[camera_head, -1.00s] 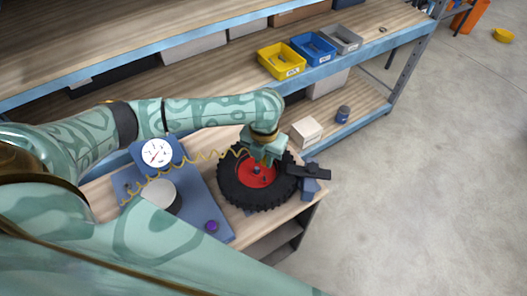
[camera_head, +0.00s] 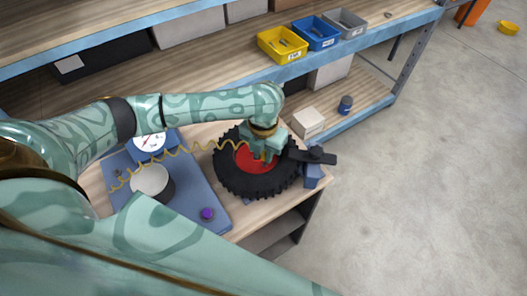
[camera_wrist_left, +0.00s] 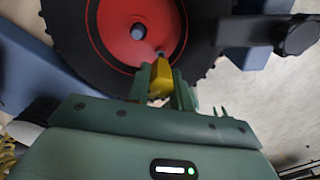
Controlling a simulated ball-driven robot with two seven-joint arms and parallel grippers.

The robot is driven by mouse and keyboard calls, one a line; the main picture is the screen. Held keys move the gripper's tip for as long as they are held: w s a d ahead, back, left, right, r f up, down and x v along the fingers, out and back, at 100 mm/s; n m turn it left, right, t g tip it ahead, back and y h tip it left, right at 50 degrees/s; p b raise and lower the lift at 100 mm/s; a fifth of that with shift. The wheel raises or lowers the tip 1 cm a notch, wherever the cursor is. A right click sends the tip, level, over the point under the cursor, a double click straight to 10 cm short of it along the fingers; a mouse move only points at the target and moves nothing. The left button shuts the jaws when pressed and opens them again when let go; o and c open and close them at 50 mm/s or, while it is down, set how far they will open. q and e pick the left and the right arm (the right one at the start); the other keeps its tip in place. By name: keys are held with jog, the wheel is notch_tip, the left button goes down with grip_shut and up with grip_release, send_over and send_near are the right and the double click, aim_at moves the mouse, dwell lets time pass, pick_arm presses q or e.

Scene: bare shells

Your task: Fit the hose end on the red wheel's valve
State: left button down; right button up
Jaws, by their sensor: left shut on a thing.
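The tyre with the red wheel (camera_head: 243,160) lies flat on the bench; its red disc and hub (camera_wrist_left: 138,31) fill the top of the left wrist view. My left gripper (camera_head: 267,157) is over the red disc, pointing down. It is shut on the yellow hose end (camera_wrist_left: 160,80). The hose end's tip is at or very close to the small valve (camera_wrist_left: 160,52) on the disc; I cannot tell whether they touch. The coiled yellow hose (camera_head: 190,150) runs left from the gripper. My right gripper is not in view.
A black clamp arm (camera_head: 318,157) on a blue block reaches over the tyre's right edge. Left are a gauge (camera_head: 150,141), a blue base plate (camera_head: 195,190) and a cylinder (camera_head: 152,183). A pale box (camera_head: 308,123) and small bins (camera_head: 283,44) are behind.

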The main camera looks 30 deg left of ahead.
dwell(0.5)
pick_arm(q)
jog(key=shift+f+p, duration=0.15)
jog(key=shift+p, duration=0.15)
jog(key=shift+p, duration=0.4)
jog(key=shift+f, duration=0.35)
dwell(0.6)
jog(key=shift+f, duration=0.35)
jog(key=shift+f, duration=0.4)
dwell(0.4)
